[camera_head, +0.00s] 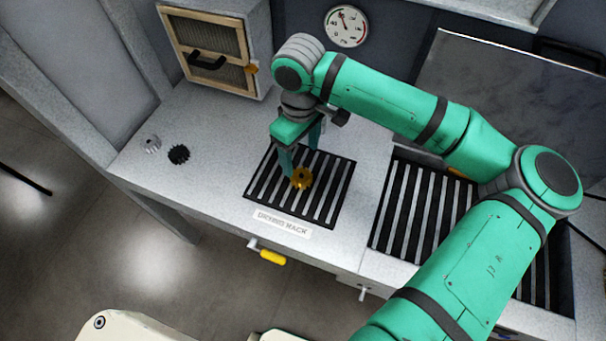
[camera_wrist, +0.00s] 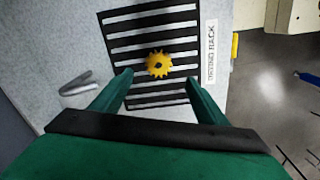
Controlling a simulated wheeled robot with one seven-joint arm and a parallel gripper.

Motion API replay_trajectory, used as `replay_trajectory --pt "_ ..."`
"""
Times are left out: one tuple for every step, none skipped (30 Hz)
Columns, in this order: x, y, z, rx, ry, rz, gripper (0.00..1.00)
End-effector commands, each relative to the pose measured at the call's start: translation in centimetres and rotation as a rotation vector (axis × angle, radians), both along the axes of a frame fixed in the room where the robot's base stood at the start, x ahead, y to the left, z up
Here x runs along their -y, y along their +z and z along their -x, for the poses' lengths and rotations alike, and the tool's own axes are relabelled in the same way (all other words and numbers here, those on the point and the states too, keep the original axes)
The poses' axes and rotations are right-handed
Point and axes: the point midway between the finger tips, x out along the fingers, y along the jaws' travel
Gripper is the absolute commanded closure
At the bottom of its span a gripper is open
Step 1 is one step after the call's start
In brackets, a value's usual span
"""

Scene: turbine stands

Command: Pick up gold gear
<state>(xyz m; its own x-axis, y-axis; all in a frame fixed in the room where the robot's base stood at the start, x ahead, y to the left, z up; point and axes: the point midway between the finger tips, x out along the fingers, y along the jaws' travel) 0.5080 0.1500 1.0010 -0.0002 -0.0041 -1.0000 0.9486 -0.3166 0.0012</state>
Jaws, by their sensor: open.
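The gold gear (camera_head: 301,178) lies on the slatted drying rack (camera_head: 335,205) set in the worktop. In the wrist view the gold gear (camera_wrist: 160,64) sits ahead of my fingertips, between their lines, on the dark and light bars of the rack (camera_wrist: 150,18). My gripper (camera_head: 299,162) is green, points down over the rack, and is open and empty. In the wrist view my gripper (camera_wrist: 160,78) shows its two fingers spread apart, with the gear between or just beyond them. Exact height above the gear is hard to tell.
A black gear (camera_head: 179,154) and a silver gear (camera_head: 152,144) lie at the worktop's left. A cabinet with a framed mesh door (camera_head: 207,55) stands behind. A larger slatted grate (camera_head: 420,205) is to the right. A yellow handle (camera_head: 272,257) juts from the front.

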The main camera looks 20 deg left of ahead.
Motion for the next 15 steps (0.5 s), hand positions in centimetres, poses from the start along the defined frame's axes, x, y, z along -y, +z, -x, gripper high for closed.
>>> replay_trajectory --pt "0.0 -0.8 0.0 -0.002 0.000 0.000 0.32" --pt "0.0 -1.3 0.1 -0.003 0.001 0.000 0.32" --pt "-0.1 -1.9 0.1 -0.003 0.002 -0.001 0.32" --pt "-0.1 -2.3 0.1 -0.002 0.002 -0.001 0.32" --pt "-0.1 -2.8 0.1 -0.002 0.002 -0.002 0.32" --pt "-0.1 -3.3 0.1 -0.002 0.002 -0.003 0.32" --pt "-0.1 -3.6 0.1 -0.003 0.002 -0.002 0.32" --pt "-0.1 -3.9 0.0 -0.002 0.002 -0.002 0.32" --pt "-0.1 -4.2 0.0 -0.001 0.002 -0.003 0.32" --pt "-0.1 -4.4 0.0 0.000 0.002 -0.003 0.32" --pt "-0.1 -4.5 0.0 0.000 0.002 -0.004 0.32" --pt "-0.1 -4.7 0.0 0.000 0.002 -0.003 0.32" --pt "-0.1 -4.8 0.0 -0.001 0.001 -0.003 0.32" --pt "0.0 -5.1 0.0 -0.001 0.001 -0.003 0.32" --pt "0.0 -5.5 -0.1 -0.002 0.001 -0.002 0.32"
